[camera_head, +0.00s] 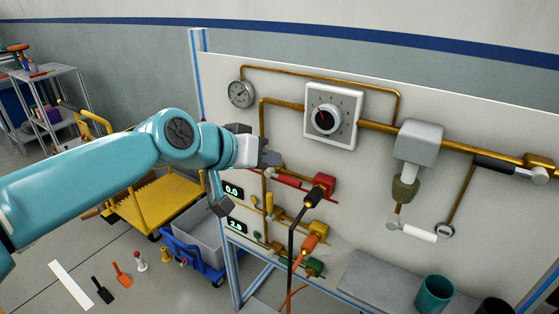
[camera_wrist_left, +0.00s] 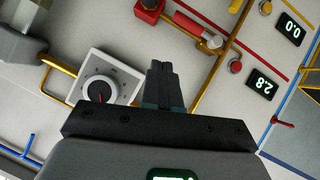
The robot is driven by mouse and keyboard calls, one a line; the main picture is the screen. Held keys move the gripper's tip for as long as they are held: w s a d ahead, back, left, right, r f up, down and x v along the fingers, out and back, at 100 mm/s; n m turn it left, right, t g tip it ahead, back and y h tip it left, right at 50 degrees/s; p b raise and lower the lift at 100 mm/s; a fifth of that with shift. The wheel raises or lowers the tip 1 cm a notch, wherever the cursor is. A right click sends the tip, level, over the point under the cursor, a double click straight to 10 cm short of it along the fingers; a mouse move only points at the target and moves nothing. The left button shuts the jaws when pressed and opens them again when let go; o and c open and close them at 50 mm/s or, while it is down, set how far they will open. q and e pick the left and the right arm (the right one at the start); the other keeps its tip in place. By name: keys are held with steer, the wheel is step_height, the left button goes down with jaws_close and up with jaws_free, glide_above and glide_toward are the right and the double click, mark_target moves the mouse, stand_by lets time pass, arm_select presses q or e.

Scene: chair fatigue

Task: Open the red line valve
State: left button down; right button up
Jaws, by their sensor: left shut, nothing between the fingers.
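The red valve lever (camera_head: 289,181) is on the upright panel, left of a red block (camera_head: 324,184), and lies roughly along the red line. My left gripper (camera_head: 269,158) is shut and empty, in front of the panel just above and left of the lever in the head view. In the left wrist view its closed fingers (camera_wrist_left: 164,86) point toward the panel, and the red lever (camera_wrist_left: 192,25) shows beyond them, up and right, apart from them. The lever's left end is near the gripper in the head view; contact cannot be told there. My right gripper is not in view.
A white dial box (camera_head: 331,117) and a brass pipe (camera_head: 375,124) are on the panel above. A black connector (camera_head: 312,198) with a hanging cable is close to the red block. Yellow (camera_head: 283,228) and green (camera_head: 314,267) fittings are lower. A blue cart (camera_head: 194,244) stands at lower left.

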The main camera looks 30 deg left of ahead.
arm_select(q)
steer(key=shift+d+v, duration=0.15)
steer(key=shift+v, duration=0.7)
steer(key=shift+d+v, duration=0.2)
steer(key=shift+v, duration=0.65)
steer(key=shift+s+r, duration=0.1)
steer(key=shift+s, duration=0.05)
